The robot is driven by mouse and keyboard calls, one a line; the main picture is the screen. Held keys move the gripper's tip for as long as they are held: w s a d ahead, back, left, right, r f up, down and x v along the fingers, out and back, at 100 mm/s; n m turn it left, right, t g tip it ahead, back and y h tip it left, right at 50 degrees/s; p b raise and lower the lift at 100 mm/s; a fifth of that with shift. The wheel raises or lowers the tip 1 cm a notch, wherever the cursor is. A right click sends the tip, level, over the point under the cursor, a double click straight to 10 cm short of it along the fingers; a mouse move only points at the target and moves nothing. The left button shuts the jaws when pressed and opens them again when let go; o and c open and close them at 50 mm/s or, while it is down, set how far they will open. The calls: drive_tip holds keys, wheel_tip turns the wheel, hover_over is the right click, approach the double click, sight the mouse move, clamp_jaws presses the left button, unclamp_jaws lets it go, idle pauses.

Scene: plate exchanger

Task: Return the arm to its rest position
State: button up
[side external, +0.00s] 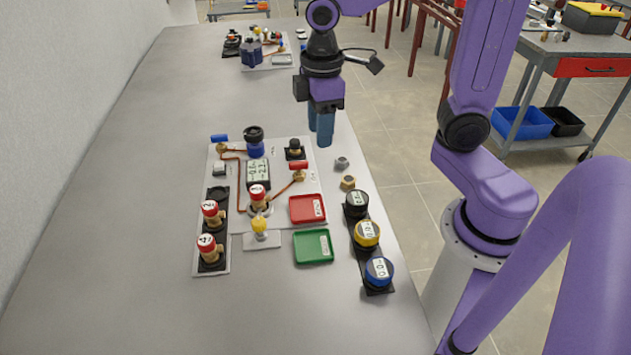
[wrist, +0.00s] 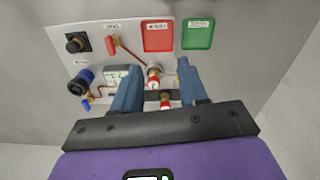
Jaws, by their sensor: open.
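My gripper (side external: 321,126) is open and empty, with its blue fingers pointing down near the right edge of the grey table (side external: 110,200), beyond the plate exchanger board. In the wrist view my gripper (wrist: 158,85) has its two fingers spread apart. The board (side external: 225,170) lies ahead of the fingers, apart from them. It carries a grey display block (side external: 258,173), a blue-and-black knob (side external: 254,142), a red tray (side external: 307,208) and copper pipes. A red-capped brass valve (side external: 257,197) stands in its middle; the red tray (wrist: 157,37) also shows in the wrist view.
A green tray (side external: 313,246) lies in front of the board. Red-capped valves (side external: 211,213) stand in a rack at left. A rack of gauges (side external: 367,234) and a brass nut (side external: 348,182) sit near the right edge. Another board (side external: 268,55) lies far back. The left of the table is clear.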

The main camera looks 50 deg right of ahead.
drive_tip(key=s+f+n, duration=0.2)
drive_tip(key=s, duration=1.4)
drive_tip(key=shift+s+d+f, duration=0.15)
drive_tip(key=shift+d+f, duration=0.15)
drive_tip(key=shift+d, duration=0.05)
idle(3.4)
